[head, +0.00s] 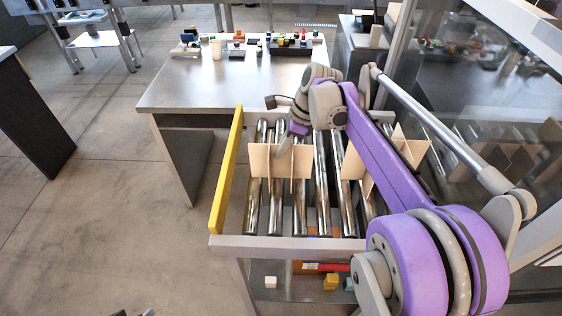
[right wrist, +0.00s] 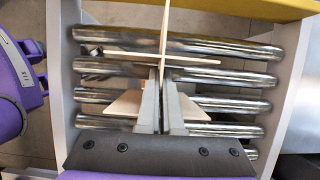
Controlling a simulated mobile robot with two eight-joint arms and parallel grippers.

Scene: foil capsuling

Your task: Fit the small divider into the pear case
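A cross-shaped tan divider (head: 262,160) is upright over the left part of the roller bed in the head view. Its crossed thin panels also show in the right wrist view (right wrist: 195,60). My right gripper (head: 288,142) is at its upper edge; in the right wrist view its fingers (right wrist: 160,88) are closed on one panel. Whether the divider touches the rollers is unclear. No pear case can be made out. Small dark tips at the bottom edge of the head view may be my left gripper; their state is unclear.
Steel rollers (head: 322,185) run under the divider, with a yellow rail (head: 227,170) along the left. More tan dividers (head: 353,162) stand to the right, partly behind my arm. A metal table (head: 235,85) with small items lies beyond.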

